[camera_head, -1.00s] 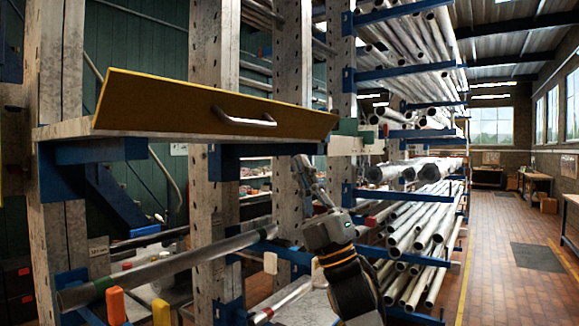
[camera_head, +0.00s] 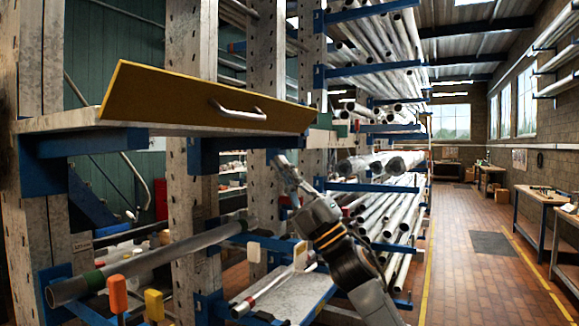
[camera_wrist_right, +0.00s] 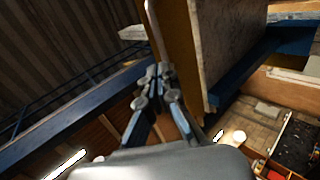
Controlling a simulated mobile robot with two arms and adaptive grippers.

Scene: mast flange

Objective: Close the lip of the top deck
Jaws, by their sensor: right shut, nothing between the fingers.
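The lip (camera_head: 180,98) is a long ochre panel with a yellow edge and a silver bar handle (camera_head: 238,111). It stands tilted along the front of the top deck (camera_head: 70,121), a grey board on blue brackets. My right gripper (camera_head: 281,161) is shut and empty, just below the right end of the lip, in front of the rack. In the right wrist view its closed fingertips (camera_wrist_right: 159,76) are close beside the ochre lip (camera_wrist_right: 179,35); I cannot tell if they touch. The grey deck board (camera_wrist_right: 212,45) is to their right. My left gripper is not in view.
Below the deck, a grey pipe (camera_head: 150,262) lies on lower arms with orange (camera_head: 117,292) and yellow (camera_head: 154,304) end stops. Racks of metal pipes (camera_head: 370,215) stand behind my right arm. The tiled aisle (camera_head: 470,275) at right is clear.

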